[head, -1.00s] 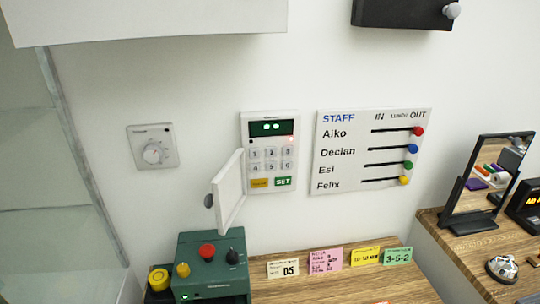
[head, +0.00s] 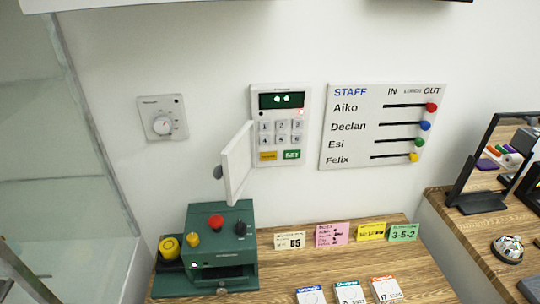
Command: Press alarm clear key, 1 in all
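A white alarm keypad (head: 306,118) is mounted on the wall near the middle of the head view. It has a dark green display (head: 281,100) with two lit marks, a small red light, and number keys. Below the numbers are a yellow key (head: 268,156) and a green key (head: 292,155) side by side. The yellow key's label is too small to read. The keypad's white cover flap (head: 238,160) hangs open to the left and leaves both keys visible. Neither of my grippers is in view.
A thermostat dial (head: 162,125) is left of the keypad, a staff board (head: 380,125) right of it. Below, a green machine (head: 222,245) with a red button stands on a wooden desk (head: 275,275). Cards stand along the desk's back. A mirror (head: 490,170) stands at right.

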